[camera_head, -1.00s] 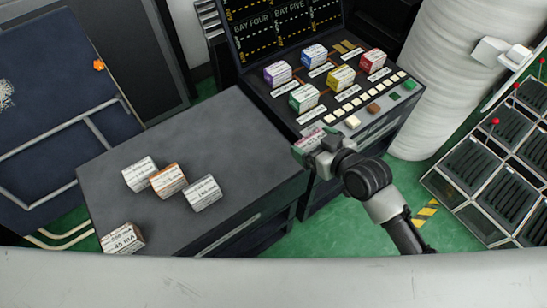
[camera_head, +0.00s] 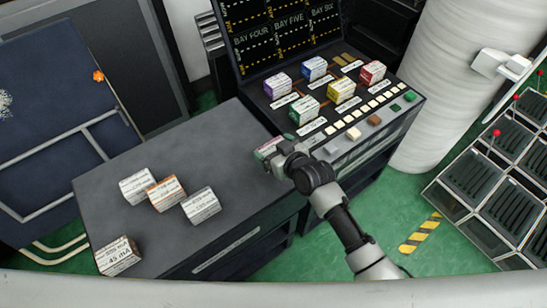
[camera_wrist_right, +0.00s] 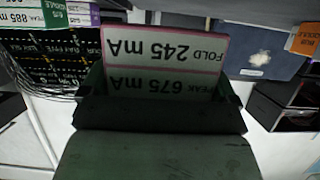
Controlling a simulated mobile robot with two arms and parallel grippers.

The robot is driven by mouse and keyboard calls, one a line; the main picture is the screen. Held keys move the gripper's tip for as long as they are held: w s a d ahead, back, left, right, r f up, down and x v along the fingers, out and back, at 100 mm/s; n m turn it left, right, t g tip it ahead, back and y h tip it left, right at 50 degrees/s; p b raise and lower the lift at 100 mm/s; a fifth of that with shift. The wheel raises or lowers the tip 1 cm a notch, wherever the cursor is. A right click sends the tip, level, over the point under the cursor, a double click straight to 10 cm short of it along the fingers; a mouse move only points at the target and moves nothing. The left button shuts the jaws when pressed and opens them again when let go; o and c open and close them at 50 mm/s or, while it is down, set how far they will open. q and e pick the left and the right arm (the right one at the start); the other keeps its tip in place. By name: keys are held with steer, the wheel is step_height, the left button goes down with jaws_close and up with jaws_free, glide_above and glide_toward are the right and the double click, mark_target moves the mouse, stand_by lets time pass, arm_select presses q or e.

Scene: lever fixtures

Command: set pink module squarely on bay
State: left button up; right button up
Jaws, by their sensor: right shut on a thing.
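The pink module (camera_head: 267,147) is held in my right gripper (camera_head: 275,150), at the front left corner of the console and mostly hidden by the gripper in the head view. In the right wrist view the module (camera_wrist_right: 165,62) is a pale block with pink edges, its printed text upside down, between the fingers of the gripper (camera_wrist_right: 160,95). The console (camera_head: 255,105) carries purple, blue, green, yellow and red modules. A bare spot with gold strips (camera_head: 345,59) shows at its back right; I cannot tell whether it is the bay. My left gripper is not in view.
A grey bench (camera_head: 230,145) stands left of the console. On it are white (camera_head: 137,186), brown (camera_head: 166,193) and another white module (camera_head: 201,205), plus a dark brown one (camera_head: 117,256) near the front. Pale buttons (camera_head: 353,133) line the console's front. A dark rack (camera_head: 480,180) stands at right.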

steer(key=shift+w+f, duration=0.1)
steer(key=shift+f, duration=1.75)
steer(key=shift+f, duration=0.1)
steer(key=o, duration=0.5)
steer(key=shift+f+b, duration=0.1)
steer(key=shift+b, duration=0.2)
steer(key=shift+o, duration=1)
steer(key=p+v, duration=0.1)
steer(key=v, duration=1)
steer(key=shift+f, duration=0.2)
